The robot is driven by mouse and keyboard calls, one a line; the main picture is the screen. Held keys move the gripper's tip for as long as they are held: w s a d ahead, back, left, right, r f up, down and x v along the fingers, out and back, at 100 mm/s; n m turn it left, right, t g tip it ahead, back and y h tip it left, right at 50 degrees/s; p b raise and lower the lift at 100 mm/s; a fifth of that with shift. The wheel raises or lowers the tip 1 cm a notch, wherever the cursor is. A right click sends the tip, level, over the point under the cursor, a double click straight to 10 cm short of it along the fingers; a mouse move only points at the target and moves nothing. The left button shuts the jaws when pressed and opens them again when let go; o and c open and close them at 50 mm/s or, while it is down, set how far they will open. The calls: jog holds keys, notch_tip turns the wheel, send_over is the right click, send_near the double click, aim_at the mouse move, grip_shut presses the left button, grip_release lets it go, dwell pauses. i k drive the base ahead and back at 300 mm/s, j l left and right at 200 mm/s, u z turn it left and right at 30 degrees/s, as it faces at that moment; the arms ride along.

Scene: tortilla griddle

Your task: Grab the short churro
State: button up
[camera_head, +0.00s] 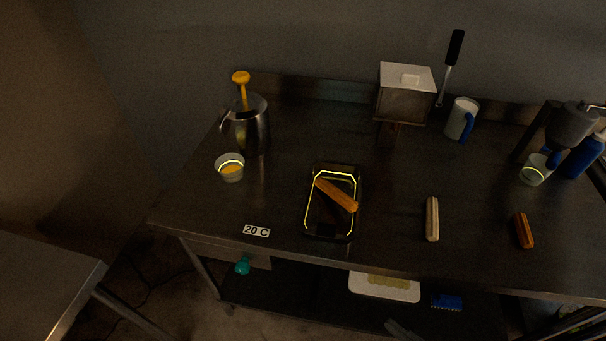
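Three churro-like sticks show in the camera_head view. The shortest is a brown churro (524,231), lying on the dark metal table near its front right. A longer pale stick (432,219) lies to its left, apart from it. A longer orange-brown churro (336,195) lies slanted on a black tray (326,234) with a glowing yellow outline. Nothing covers the short churro. My gripper is not in view.
The table (390,250) is clear around the short churro. Behind it stand a small cup (535,170), a blue bottle (586,156) and a grey machine (570,125). A metal pitcher (249,130) and a small bowl (230,172) stand at left.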

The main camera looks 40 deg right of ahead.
aim_at(525, 236)
jog(key=z, duration=1.4)
jog(key=k+z, duration=0.35)
jog(key=k, duration=0.15)
jog(key=j+z, duration=0.15)
jog(key=j, duration=0.35)
jog(key=k+j+z, duration=0.1)
jog(key=j, duration=0.35)
jog(key=k+j+z, duration=0.15)
jog(key=j, duration=0.3)
jog(key=k+j+z, duration=0.1)
jog(key=j, duration=0.35)
jog(key=k+j+z, duration=0.15)
jog(key=j, duration=0.3)
jog(key=i, duration=1)
